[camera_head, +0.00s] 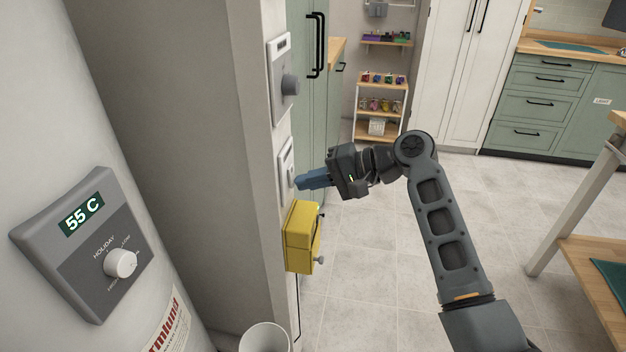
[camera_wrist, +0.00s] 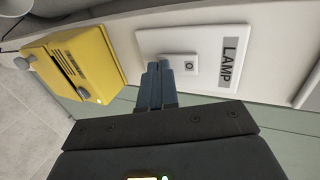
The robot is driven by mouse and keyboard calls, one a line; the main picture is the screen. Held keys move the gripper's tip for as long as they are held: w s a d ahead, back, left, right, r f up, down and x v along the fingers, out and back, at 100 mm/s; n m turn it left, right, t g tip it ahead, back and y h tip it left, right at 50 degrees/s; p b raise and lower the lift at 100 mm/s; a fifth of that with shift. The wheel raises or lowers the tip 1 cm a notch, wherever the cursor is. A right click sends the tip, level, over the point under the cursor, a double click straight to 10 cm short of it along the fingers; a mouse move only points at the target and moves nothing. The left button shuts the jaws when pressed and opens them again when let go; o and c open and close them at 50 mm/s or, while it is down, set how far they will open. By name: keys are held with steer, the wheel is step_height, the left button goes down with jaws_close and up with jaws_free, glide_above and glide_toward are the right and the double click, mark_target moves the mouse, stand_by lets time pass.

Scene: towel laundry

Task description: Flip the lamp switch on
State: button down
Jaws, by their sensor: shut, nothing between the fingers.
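The lamp switch (camera_wrist: 210,55) is a white plate on the wall with a grey label reading LAMP. Its small square rocker (camera_wrist: 186,64) bears a round mark. In the head view the lamp switch (camera_head: 286,165) is seen at a steep angle on the narrow wall face. My gripper (camera_head: 299,183) is shut and empty, its blue-grey fingertips at the plate's lower part. In the wrist view the fingertips of my gripper (camera_wrist: 158,68) are just left of the rocker and overlap its edge. I cannot tell whether they touch it.
A yellow box (camera_head: 301,240) with a knob is mounted just below the switch. A grey panel (camera_head: 284,82) with a dark knob is above it. A boiler control (camera_head: 85,245) reading 55 C is at the left. The tiled floor (camera_head: 365,250) beside the wall is clear.

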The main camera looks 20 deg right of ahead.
steer(key=shift+f, duration=0.1)
steer(key=shift+w+a+f+y+b, duration=0.2)
steer(key=shift+a+y+b, duration=0.1)
steer(key=shift+b, duration=0.1)
steer(key=shift+d+r, duration=0.1)
steer(key=shift+r, duration=0.1)
steer(key=shift+r+p, duration=0.1)
steer(key=shift+p, duration=0.2)
steer(key=shift+r+p, duration=0.8)
steer(key=shift+r, duration=0.05)
steer(key=shift+s, duration=0.1)
